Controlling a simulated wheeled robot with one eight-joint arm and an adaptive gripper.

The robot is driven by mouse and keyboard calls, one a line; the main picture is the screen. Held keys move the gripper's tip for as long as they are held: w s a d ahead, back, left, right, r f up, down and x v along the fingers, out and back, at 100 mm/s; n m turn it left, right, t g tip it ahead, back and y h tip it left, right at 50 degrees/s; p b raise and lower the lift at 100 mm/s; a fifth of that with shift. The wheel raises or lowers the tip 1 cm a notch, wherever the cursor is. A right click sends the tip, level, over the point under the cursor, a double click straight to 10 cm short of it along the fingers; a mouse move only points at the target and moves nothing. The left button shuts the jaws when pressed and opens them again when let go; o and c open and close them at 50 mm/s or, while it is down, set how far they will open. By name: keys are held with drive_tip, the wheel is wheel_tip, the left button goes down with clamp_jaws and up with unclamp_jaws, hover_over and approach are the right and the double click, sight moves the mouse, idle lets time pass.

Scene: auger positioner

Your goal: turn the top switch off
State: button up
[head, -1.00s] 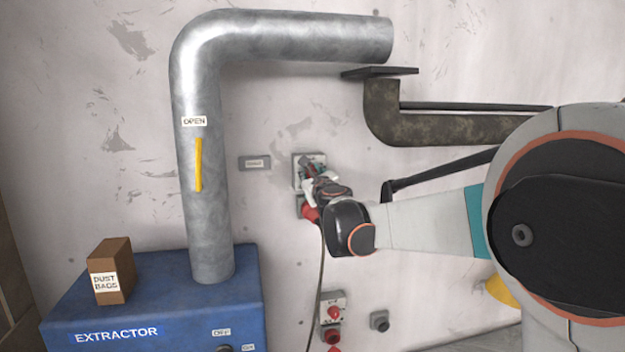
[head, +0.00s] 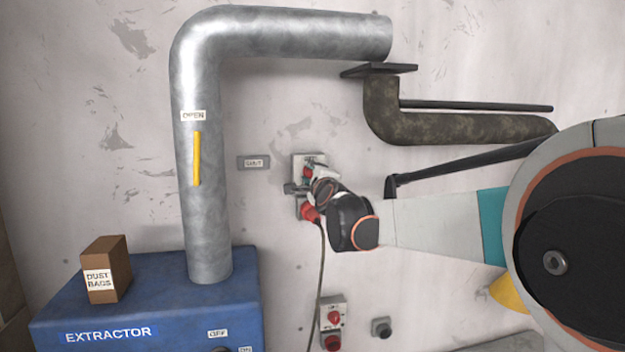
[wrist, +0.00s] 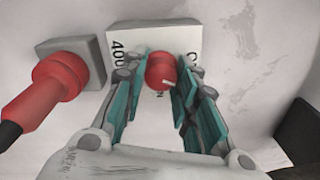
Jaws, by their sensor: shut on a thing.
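The top switch (head: 301,160) is a pale box on the wall, largely covered by my wrist in the head view. In the wrist view its label plate (wrist: 185,38) shows "400" and partly hidden letters, with a round red knob (wrist: 160,72) in the middle. My gripper (wrist: 160,88) has its teal-padded fingers on either side of the knob and is shut on it. A small pale pointer mark shows on the knob. My gripper in the head view (head: 308,184) is at the box, its fingertips mostly hidden.
A red plug (wrist: 50,88) with a dark cable sits in a grey socket (wrist: 85,60) beside the switch. A lower switch box (head: 333,312) is below. A galvanised duct (head: 207,180) and blue extractor (head: 160,300) stand left; a dark pipe (head: 440,128) is upper right.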

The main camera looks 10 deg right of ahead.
drive_tip(key=n+b, duration=0.1)
drive_tip(key=n, duration=0.4)
drive_tip(key=shift+r, duration=0.1)
idle(0.7)
drive_tip(key=o, duration=1.1)
drive_tip(key=shift+w, duration=0.1)
drive_tip(key=s, duration=1.2)
drive_tip(key=shift+s+f, duration=0.1)
drive_tip(key=shift+f, duration=0.2)
